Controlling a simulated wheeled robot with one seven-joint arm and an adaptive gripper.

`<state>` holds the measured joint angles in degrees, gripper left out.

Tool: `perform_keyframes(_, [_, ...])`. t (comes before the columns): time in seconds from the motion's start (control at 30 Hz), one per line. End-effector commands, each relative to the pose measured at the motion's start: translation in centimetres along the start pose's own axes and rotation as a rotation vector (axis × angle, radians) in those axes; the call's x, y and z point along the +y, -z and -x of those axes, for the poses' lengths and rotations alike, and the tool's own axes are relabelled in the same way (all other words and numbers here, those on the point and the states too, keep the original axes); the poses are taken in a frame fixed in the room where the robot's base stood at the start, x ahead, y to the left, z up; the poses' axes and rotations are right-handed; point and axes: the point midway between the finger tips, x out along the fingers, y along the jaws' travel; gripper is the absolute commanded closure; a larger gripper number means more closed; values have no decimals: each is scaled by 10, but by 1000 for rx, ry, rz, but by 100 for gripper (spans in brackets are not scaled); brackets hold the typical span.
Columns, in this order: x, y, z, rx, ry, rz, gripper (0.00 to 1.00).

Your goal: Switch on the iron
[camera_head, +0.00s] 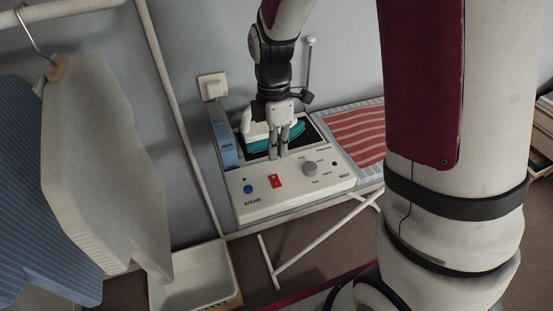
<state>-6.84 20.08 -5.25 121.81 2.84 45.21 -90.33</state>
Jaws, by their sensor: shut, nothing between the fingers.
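The iron (258,132), white and teal, rests at the back of a white control unit (300,197) on an ironing board. My gripper hides part of it. The unit's sloped front panel carries a red switch (275,181), a blue button (247,189) near the word STEAM, and a grey knob (310,168). My gripper (278,156) points down, shut and empty, between the iron and the front panel, behind the red switch in this view. I cannot tell whether its tips touch the unit. The switch's position is too small to read.
A red-striped cloth (355,130) lies on the board to the right. A blue box (223,146) stands left of the unit, below a wall socket (212,86). Shirts (100,170) hang from a rail at left, above a white tray (195,275).

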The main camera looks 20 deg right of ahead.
Motion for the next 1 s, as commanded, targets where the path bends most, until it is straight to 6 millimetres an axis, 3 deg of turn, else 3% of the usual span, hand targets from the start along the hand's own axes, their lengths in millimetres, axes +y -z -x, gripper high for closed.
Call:
perform_keyframes(0.23, [-5,0,22,0,-1,0,100])
perform_keyframes(0.83, [-7,0,26,1,-5,-12,100])
perform_keyframes(1.0, [-20,-2,55,15,-67,-154,100])
